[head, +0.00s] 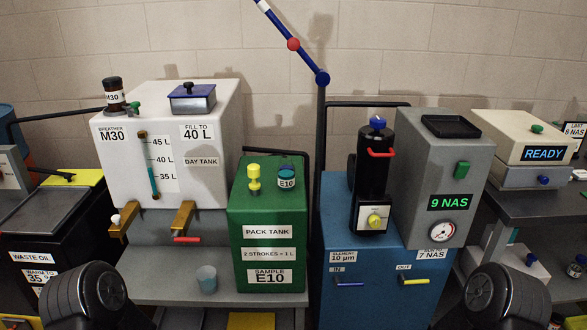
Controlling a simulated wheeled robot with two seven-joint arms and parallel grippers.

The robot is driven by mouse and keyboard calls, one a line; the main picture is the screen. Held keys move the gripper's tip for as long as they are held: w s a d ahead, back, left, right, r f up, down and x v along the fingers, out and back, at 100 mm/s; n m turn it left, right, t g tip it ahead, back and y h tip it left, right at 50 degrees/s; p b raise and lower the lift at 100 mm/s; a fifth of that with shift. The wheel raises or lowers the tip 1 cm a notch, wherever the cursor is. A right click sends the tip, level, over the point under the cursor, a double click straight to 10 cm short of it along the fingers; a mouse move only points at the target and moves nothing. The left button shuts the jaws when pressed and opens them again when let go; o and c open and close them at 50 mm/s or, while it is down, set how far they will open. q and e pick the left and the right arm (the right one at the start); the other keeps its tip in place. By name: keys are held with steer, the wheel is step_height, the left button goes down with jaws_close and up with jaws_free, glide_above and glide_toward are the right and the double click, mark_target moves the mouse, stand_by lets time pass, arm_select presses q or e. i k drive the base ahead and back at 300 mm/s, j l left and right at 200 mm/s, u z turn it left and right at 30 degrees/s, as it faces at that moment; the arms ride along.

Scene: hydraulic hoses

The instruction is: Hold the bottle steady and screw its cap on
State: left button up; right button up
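A small bottle or jar labelled E10 (287,178) with a dark teal top stands upright on the green pack tank (268,222). Its top appears to be in place, but it is too small to tell how it is seated. Another small bottle (576,266) with a blue top stands on the lower shelf at the far right. I cannot tell which one is the task's bottle, and I see no loose cap. Dark rounded parts of my two arms show at the lower left and lower right. Neither gripper shows.
A clear cup (206,278) stands on the grey bench (150,287) left of the green tank. The white day tank (165,140) has brown taps at its front. The blue filter unit (345,255) and grey 9 NAS box (440,160) stand right of centre.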

mark_target(286, 170)
steer(key=i+l+z, duration=0.3)
steer(key=i+z, duration=0.15)
steer(key=i+l+z, duration=0.15)
steer(key=i+z, duration=0.3)
